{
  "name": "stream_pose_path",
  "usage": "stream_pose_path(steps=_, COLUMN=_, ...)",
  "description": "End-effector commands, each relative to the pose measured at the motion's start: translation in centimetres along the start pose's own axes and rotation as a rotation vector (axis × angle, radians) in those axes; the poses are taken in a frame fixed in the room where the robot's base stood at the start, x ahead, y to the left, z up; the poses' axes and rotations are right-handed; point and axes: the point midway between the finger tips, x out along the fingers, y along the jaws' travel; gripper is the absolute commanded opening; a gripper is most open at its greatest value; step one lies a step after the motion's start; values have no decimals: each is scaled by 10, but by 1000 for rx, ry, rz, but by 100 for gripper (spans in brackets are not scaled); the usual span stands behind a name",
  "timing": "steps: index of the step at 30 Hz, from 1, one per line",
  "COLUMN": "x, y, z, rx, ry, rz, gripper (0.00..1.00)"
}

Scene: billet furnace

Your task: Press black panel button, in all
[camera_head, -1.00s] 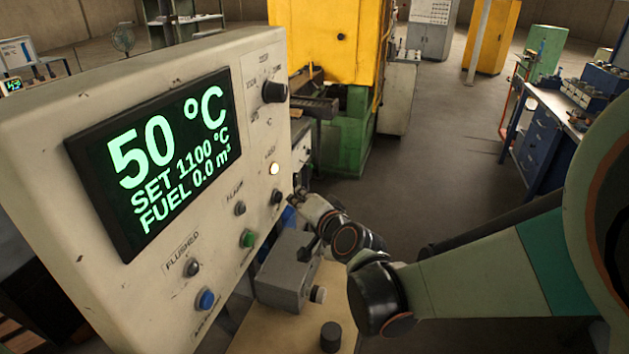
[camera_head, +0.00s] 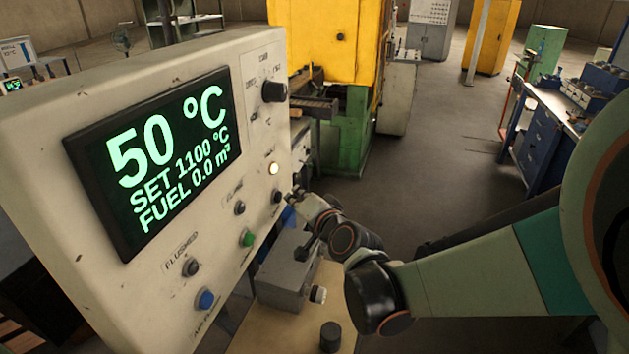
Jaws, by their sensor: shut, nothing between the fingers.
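The cream control panel (camera_head: 45,125) fills the left side, with a dark display (camera_head: 150,165) reading 50 °C, SET 1100 °C and FUEL 0.0 m³. The black button (camera_head: 277,196) sits at the panel's lower right, below a lit yellowish lamp (camera_head: 273,169). A green button (camera_head: 247,239) and a blue button (camera_head: 206,299) lie lower left of it. My gripper (camera_head: 292,197) is shut and empty, its tip right beside the black button. Whether the tip touches the button cannot be told from this angle.
A black rotary knob (camera_head: 274,91) stands out above the lamp. A grey box (camera_head: 284,272) with a lever is below my gripper. A yellow and green machine (camera_head: 325,45) stands behind. A blue workbench (camera_head: 541,137) is at the right, with open floor between.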

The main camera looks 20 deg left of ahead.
Motion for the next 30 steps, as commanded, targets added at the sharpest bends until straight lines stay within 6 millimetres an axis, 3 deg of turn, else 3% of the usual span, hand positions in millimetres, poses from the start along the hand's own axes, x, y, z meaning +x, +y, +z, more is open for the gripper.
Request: stream_pose_path(steps=30, x=6, y=-5, z=5, rx=0, ry=-1, rz=0, gripper=0)
